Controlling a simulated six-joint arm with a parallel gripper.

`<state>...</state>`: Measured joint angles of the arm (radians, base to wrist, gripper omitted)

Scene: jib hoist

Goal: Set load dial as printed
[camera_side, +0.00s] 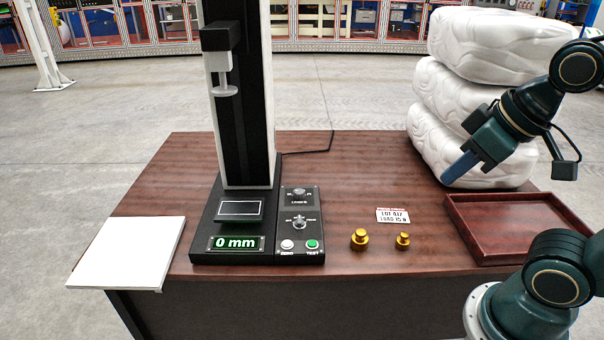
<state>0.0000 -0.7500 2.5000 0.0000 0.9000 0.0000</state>
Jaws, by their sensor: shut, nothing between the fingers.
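A test stand with a tall black and white column (241,100) stands on the table. Its control panel (312,208) has an upper knob (299,192) and a lower knob (299,222); I cannot tell which is the load dial, and their scale marks are too small to read. A small white printed label (393,216) with a red edge lies to the right of the panel, its print upside down and not clearly legible. My gripper (447,180) is shut and empty, with blue fingers, above the table's right side, well away from the panel.
A green display (235,243) reads 0 mm. White (287,244) and green (312,244) buttons sit below the knobs. Two brass weights (360,239) stand right of the panel. A red-brown tray (475,245), stacked white bags (490,45) and a white board (127,252) are nearby.

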